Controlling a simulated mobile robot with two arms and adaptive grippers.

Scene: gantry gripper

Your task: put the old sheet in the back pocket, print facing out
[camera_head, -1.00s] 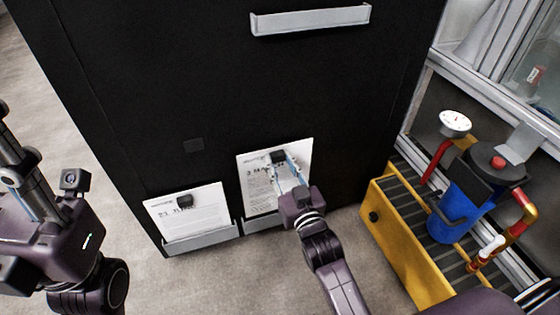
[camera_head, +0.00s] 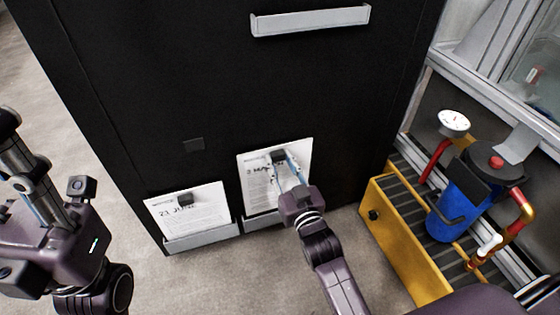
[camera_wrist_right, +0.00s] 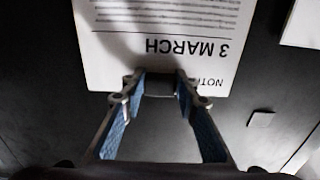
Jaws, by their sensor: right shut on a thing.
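A white sheet headed 3 MARCH (camera_head: 257,190) stands against the low part of a black panel, its lower edge at a grey pocket (camera_head: 262,222). Its print faces outward, and it shows upside down in the right wrist view (camera_wrist_right: 187,18). My right gripper (camera_head: 279,160) is shut on the black clip (camera_wrist_right: 160,84) at the sheet's top edge. A second sheet, dated 23 JUNE (camera_head: 205,215), stands in the left low pocket (camera_head: 200,239) with its own black clip (camera_head: 185,199). My left gripper (camera_head: 40,205) is at the left, away from the sheets; its fingers are unclear.
An empty-looking grey pocket (camera_head: 310,20) is high on the black panel (camera_head: 200,80). A small dark square (camera_head: 194,145) is on the panel. A yellow stand (camera_head: 400,240) with a blue canister (camera_head: 460,208) and gauge (camera_head: 454,122) is close on the right.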

